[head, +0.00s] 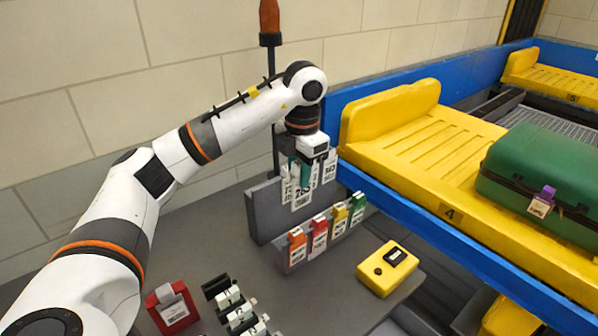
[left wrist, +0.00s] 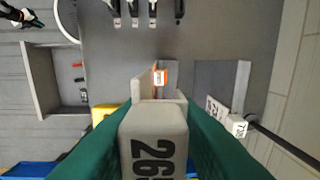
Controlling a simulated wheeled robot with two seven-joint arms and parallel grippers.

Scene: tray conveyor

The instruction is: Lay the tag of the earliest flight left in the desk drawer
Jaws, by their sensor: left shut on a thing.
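My left gripper (head: 306,170) is shut on a white tag (head: 301,198) with large black digits, just in front of the grey upright panel (head: 264,212). In the left wrist view this tag (left wrist: 153,145) stands between the two green fingers, its digits sideways and partly cut off, seeming to read 265. Other white tags (head: 329,168) hang close behind the gripper; their print is too small to read surely. An open grey drawer (left wrist: 42,85) shows at the left of the wrist view. A dark thing (left wrist: 18,14) at its top left edge may be my right gripper.
Orange, red, yellow and green tags (head: 319,235) stand in a row below the panel. A yellow box (head: 388,268), a red tagged holder (head: 172,307) and black-and-white clips (head: 240,315) are on the desk. A green suitcase (head: 545,165) lies on yellow tray 4 (head: 400,150), right of the gripper.

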